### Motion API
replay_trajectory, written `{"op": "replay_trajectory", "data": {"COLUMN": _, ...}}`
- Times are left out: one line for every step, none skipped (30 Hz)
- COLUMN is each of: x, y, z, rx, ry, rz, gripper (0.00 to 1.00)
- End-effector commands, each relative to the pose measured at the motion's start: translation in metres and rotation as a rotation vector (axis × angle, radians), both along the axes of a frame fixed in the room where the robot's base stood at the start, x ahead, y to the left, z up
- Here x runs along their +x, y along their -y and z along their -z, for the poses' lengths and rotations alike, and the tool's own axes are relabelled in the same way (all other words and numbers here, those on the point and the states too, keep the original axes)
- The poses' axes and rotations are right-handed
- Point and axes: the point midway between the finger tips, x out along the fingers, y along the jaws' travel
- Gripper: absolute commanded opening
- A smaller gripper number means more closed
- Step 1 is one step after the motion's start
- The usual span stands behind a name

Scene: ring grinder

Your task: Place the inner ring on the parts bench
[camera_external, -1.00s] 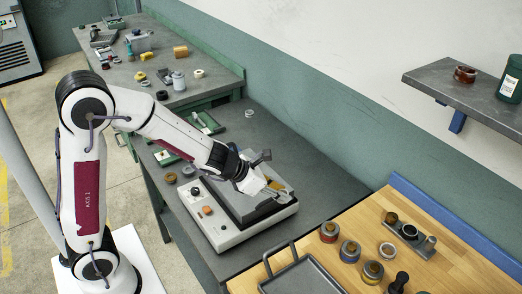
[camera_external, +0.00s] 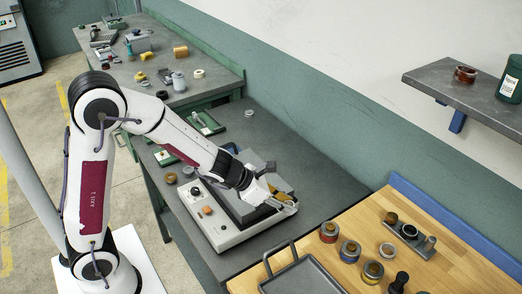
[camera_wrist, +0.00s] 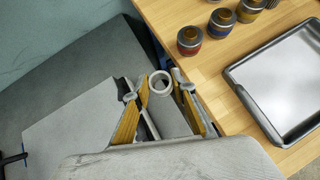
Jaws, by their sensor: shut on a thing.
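My gripper (camera_wrist: 158,88) is shut on a pale grey ring (camera_wrist: 160,84), held between the fingertips in the wrist view. In the outside view my gripper (camera_external: 288,207) is over the right end of the grey and white machine (camera_external: 238,234). The ring is too small to make out there. A wooden bench (camera_external: 330,210) with a blue back edge lies to the right of my gripper; it also shows in the wrist view (camera_wrist: 185,12). A grey workbench (camera_external: 310,175) carries the machine. Another grey bench (camera_external: 215,75) with small parts stands at the back.
A wall shelf (camera_external: 460,95) hangs above.

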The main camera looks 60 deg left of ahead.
Motion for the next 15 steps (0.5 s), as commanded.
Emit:
{"op": "replay_trajectory", "data": {"x": 0.005, "y": 0.002, "z": 0.001, "rx": 0.000, "ry": 0.001, "rz": 0.008, "gripper": 0.02}}
{"op": "replay_trajectory", "data": {"x": 0.007, "y": 0.003, "z": 0.001, "rx": -0.001, "ry": 0.002, "rz": 0.014, "gripper": 0.02}}
{"op": "replay_trajectory", "data": {"x": 0.012, "y": 0.004, "z": 0.001, "rx": -0.002, "ry": 0.005, "rz": 0.023, "gripper": 0.02}}
{"op": "replay_trajectory", "data": {"x": 0.014, "y": 0.006, "z": 0.001, "rx": -0.003, "ry": 0.005, "rz": 0.029, "gripper": 0.02}}
{"op": "replay_trajectory", "data": {"x": 0.017, "y": 0.007, "z": 0.001, "rx": -0.004, "ry": 0.006, "rz": 0.035, "gripper": 0.02}}
{"op": "replay_trajectory", "data": {"x": 0.022, "y": 0.009, "z": 0.001, "rx": -0.005, "ry": 0.007, "rz": 0.045, "gripper": 0.02}}
{"op": "replay_trajectory", "data": {"x": 0.025, "y": 0.011, "z": 0.001, "rx": -0.005, "ry": 0.008, "rz": 0.053, "gripper": 0.02}}
{"op": "replay_trajectory", "data": {"x": 0.028, "y": 0.012, "z": 0.000, "rx": -0.006, "ry": 0.010, "rz": 0.060, "gripper": 0.02}}
{"op": "replay_trajectory", "data": {"x": 0.032, "y": 0.014, "z": 0.000, "rx": -0.006, "ry": 0.010, "rz": 0.069, "gripper": 0.02}}
{"op": "replay_trajectory", "data": {"x": 0.036, "y": 0.016, "z": 0.000, "rx": -0.007, "ry": 0.010, "rz": 0.077, "gripper": 0.02}}
{"op": "replay_trajectory", "data": {"x": 0.039, "y": 0.017, "z": 0.000, "rx": -0.008, "ry": 0.012, "rz": 0.083, "gripper": 0.02}}
{"op": "replay_trajectory", "data": {"x": 0.043, "y": 0.019, "z": -0.001, "rx": -0.009, "ry": 0.013, "rz": 0.094, "gripper": 0.02}}
{"op": "replay_trajectory", "data": {"x": 0.046, "y": 0.021, "z": -0.001, "rx": -0.009, "ry": 0.014, "rz": 0.103, "gripper": 0.02}}
{"op": "replay_trajectory", "data": {"x": 0.049, "y": 0.023, "z": -0.001, "rx": -0.011, "ry": 0.014, "rz": 0.110, "gripper": 0.02}}
{"op": "replay_trajectory", "data": {"x": 0.053, "y": 0.025, "z": -0.002, "rx": -0.011, "ry": 0.015, "rz": 0.120, "gripper": 0.02}}
